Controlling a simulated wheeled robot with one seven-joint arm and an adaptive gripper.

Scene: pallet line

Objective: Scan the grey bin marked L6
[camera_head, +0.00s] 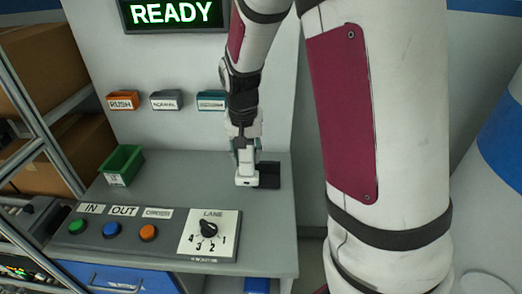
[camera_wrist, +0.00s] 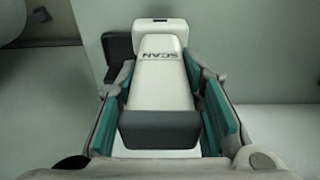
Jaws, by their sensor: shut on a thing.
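My gripper (camera_head: 245,152) is shut on a white scanner (camera_head: 246,176) at the right end of the grey bench. In the wrist view the scanner (camera_wrist: 162,82) has a white body lettered SCAN and a dark grey end, and the teal-lined fingers press on both its sides. A dark block (camera_head: 268,175), perhaps its holder, is right beside the scanner. I see no grey bin marked L6 in either view.
A green bin (camera_head: 123,165) stands at the bench's left. In front is a panel (camera_head: 170,255) with IN, OUT and a third button and a LANE dial (camera_head: 208,229). Labelled holders RUSH (camera_head: 123,100) and NORMAL (camera_head: 166,100) are on the wall under a READY screen (camera_head: 175,14). Cartons (camera_head: 45,65) fill a left rack.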

